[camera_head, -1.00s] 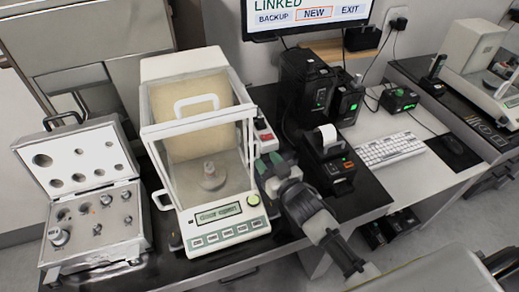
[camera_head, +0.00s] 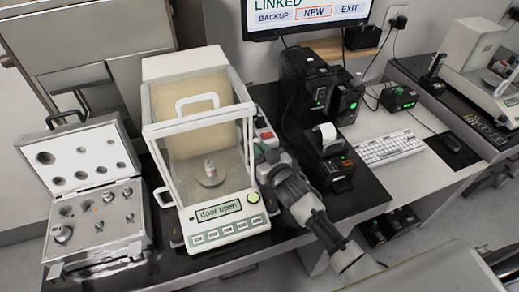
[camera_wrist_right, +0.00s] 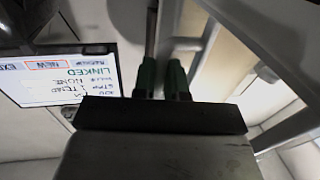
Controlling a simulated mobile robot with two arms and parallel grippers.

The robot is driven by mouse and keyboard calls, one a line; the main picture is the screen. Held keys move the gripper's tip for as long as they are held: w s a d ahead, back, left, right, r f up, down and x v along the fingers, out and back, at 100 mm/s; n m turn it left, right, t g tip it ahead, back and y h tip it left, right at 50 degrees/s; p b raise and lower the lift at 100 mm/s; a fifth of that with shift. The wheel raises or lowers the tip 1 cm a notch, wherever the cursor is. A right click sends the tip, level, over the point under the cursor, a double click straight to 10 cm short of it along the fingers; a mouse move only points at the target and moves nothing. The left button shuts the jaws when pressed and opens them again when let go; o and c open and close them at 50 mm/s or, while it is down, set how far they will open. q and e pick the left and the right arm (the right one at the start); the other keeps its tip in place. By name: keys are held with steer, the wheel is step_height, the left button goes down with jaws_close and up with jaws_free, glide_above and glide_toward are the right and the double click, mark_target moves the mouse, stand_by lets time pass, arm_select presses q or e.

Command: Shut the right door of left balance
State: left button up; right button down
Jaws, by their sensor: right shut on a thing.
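The left balance (camera_head: 228,222) is a white instrument with a glass draft shield, and its display reads "door open". A small metal weight (camera_head: 210,168) stands on its pan. My right gripper (camera_head: 264,156) is at the right side of the shield, beside the right door, and is shut on that door's handle. The handle is mostly hidden by the gripper in the head view. In the right wrist view the green fingertips (camera_wrist_right: 162,80) are close together beside the shield's pale frame (camera_wrist_right: 270,50). How far the door stands open is hard to tell. My left gripper is not in view.
An open weight case (camera_head: 95,195) stands left of the balance. A printer (camera_head: 328,160), black boxes (camera_head: 308,85) and a keyboard (camera_head: 390,148) lie to the right. A monitor (camera_head: 310,14) is behind. Another balance (camera_head: 475,60) stands at the far right.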

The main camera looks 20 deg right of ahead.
steer(key=a+p+v, duration=0.1)
steer(key=p+v, duration=0.2)
steer(key=v, duration=0.4)
steer(key=shift+s+a, duration=0.2)
steer(key=shift+s, duration=0.35)
steer(key=c, duration=1.2)
jaws_free()
steer(key=shift+s, duration=0.2)
steer(key=shift+o, duration=0.2)
